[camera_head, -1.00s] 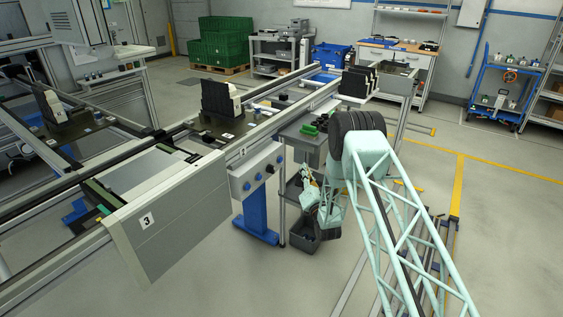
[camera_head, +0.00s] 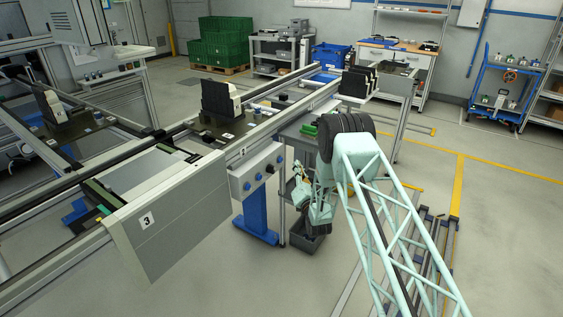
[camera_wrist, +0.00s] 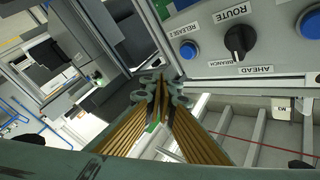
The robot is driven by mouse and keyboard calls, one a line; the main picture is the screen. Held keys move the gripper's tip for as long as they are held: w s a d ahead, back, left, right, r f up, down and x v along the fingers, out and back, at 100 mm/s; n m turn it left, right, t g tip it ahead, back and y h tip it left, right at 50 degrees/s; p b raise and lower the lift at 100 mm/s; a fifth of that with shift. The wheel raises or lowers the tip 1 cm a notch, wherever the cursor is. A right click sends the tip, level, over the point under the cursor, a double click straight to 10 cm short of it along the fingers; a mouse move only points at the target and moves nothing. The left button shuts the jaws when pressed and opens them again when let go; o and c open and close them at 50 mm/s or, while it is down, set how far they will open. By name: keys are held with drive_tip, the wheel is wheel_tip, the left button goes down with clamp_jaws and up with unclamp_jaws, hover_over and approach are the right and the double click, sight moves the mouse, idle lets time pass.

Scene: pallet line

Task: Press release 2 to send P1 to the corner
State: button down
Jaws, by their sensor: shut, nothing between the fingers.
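A grey control box (camera_head: 258,172) on a blue post stands beside the line, with blue buttons and a dark knob. In the wrist view its panel (camera_wrist: 215,72) fills the upper right. A blue button (camera_wrist: 189,49) by a RELEASE label is at the panel's left, and the black ROUTE knob (camera_wrist: 240,40) is right of it. Another blue button (camera_wrist: 310,24) is at the right edge. My gripper (camera_wrist: 162,84) is shut and empty, below and left of the RELEASE button, apart from it. A pallet (camera_head: 222,126) carries dark and white parts; no P1 mark is readable.
A white panel marked 3 (camera_head: 165,222) hangs on the line's near side. Other loaded carriers stand at left (camera_head: 68,127) and at the far end (camera_head: 358,98). A grey bin (camera_head: 306,238) is below my gripper.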

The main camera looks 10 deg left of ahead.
sight(280, 160)
drive_tip(key=shift+w+a+b, duration=0.25)
drive_tip(key=shift+w+a, duration=0.1)
drive_tip(key=shift+a, duration=0.4)
drive_tip(key=shift+w+a+b, duration=0.2)
drive_tip(key=shift+w+a, duration=0.1)
drive_tip(key=shift+a, duration=0.45)
drive_tip(key=shift+w+a+b, duration=0.25)
drive_tip(key=shift+w+a, duration=0.1)
drive_tip(key=shift+a, duration=0.4)
drive_tip(key=shift+w+a+b, duration=0.4)
drive_tip(key=shift+a+b, duration=0.05)
drive_tip(key=shift+a, duration=0.4)
idle(1.7)
drive_tip(key=shift+s+d, duration=0.1)
drive_tip(key=shift+d, duration=0.1)
drive_tip(key=shift+s+d, duration=0.25)
drive_tip(key=shift+d, duration=0.3)
